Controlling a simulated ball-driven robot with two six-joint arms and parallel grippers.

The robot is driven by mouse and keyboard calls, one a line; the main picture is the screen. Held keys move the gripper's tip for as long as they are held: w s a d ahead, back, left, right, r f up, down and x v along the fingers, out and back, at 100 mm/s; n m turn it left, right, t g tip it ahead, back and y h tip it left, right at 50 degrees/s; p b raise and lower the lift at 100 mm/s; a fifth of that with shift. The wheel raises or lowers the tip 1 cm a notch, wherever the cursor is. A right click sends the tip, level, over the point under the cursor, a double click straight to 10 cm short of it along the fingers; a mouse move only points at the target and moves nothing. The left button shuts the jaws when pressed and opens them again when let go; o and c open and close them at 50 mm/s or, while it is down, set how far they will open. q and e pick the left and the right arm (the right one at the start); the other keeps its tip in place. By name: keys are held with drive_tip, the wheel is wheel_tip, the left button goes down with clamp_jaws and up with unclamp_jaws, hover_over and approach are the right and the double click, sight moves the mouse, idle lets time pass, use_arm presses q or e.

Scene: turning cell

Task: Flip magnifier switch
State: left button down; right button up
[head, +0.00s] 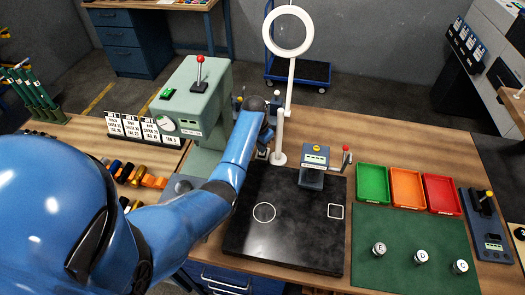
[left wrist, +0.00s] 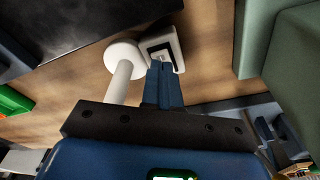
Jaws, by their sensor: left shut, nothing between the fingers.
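The magnifier lamp has a white ring head (head: 288,31) on a white pole. Its round white base (head: 278,158) stands on the wooden bench behind the black slab. In the left wrist view the base (left wrist: 123,57) is beside the switch (left wrist: 170,38), a small white-framed plate with a dark inside. My left gripper (left wrist: 159,66) is shut and empty, with its blue fingertips over the near edge of the switch. I cannot tell whether they touch it or which way it is set. In the head view my left gripper (head: 264,148) is just left of the pole, partly hidden by my arm.
A green-grey machine (head: 195,95) with a red-knobbed lever stands left of my forearm. The black slab (head: 285,235) carries a small gauge (head: 315,160). Green (head: 373,183), orange (head: 407,188) and red (head: 441,194) trays are to the right, behind a green mat (head: 410,220).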

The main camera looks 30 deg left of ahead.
use_arm(q)
drive_tip(key=shift+f+b, duration=0.6)
drive_tip(key=shift+f, duration=0.25)
idle(0.9)
drive_tip(key=shift+r, duration=0.15)
wheel_tip(320, 180, up, 5)
drive_tip(key=p, duration=0.4)
drive_tip(key=shift+f+p, duration=0.2)
drive_tip(key=shift+p, duration=0.1)
drive_tip(key=shift+r+p, duration=0.45)
drive_tip(key=shift+r, duration=0.65)
drive_tip(key=shift+s+f, duration=0.1)
